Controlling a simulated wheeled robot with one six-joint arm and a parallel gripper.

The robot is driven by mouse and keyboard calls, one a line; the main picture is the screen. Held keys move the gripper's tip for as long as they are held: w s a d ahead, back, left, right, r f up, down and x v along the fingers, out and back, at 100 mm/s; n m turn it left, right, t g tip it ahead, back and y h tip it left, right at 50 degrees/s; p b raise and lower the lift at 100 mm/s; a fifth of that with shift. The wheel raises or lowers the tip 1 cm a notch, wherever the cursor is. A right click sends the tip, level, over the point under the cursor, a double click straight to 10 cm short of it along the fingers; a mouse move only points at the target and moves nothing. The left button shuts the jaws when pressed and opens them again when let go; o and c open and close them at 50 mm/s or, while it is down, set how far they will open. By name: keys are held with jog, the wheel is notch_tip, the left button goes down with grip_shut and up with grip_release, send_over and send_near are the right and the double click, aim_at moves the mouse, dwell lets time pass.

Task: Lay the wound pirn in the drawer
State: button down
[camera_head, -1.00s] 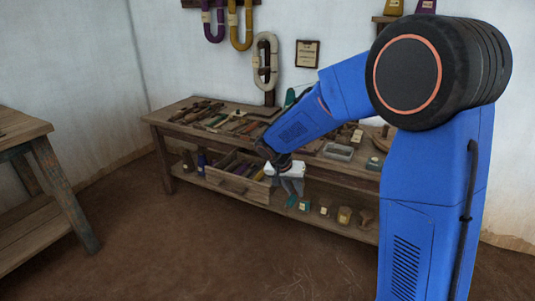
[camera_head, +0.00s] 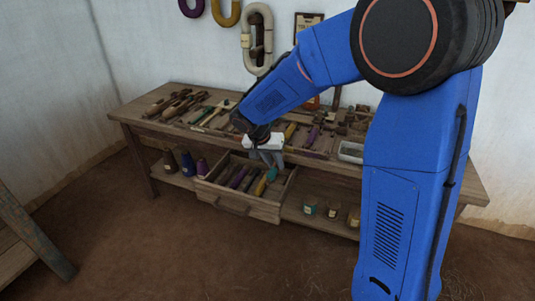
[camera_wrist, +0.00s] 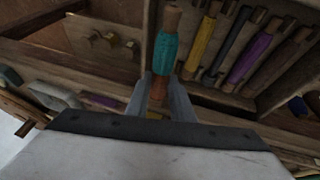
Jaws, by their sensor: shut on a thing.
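My gripper (camera_head: 268,156) is shut on the wound pirn, which has teal thread and a brown wooden end. In the wrist view the pirn (camera_wrist: 166,52) sticks out past the two fingers (camera_wrist: 160,98), its lower wooden part between them. In the head view the teal pirn (camera_head: 271,174) shows just below the fingers, at the right side of the drawer. The open drawer (camera_head: 238,204) juts from under the bench. It holds several wound pirns side by side, among them a yellow one (camera_wrist: 203,40) and a purple one (camera_wrist: 248,60). I cannot tell whether the teal pirn touches the drawer floor.
The bench (camera_head: 135,112) top above the drawer is crowded with tools. Thread cones (camera_head: 188,164) stand on the lower shelf left of the drawer, and small labelled pots (camera_head: 310,207) stand to its right. The floor in front is clear.

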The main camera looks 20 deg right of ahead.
jog(key=shift+w+f, duration=0.1)
jog(key=shift+f, duration=4.55)
jog(key=c, duration=1.2)
grip_release()
jog(key=shift+o, duration=0.2)
jog(key=shift+r, duration=4.05)
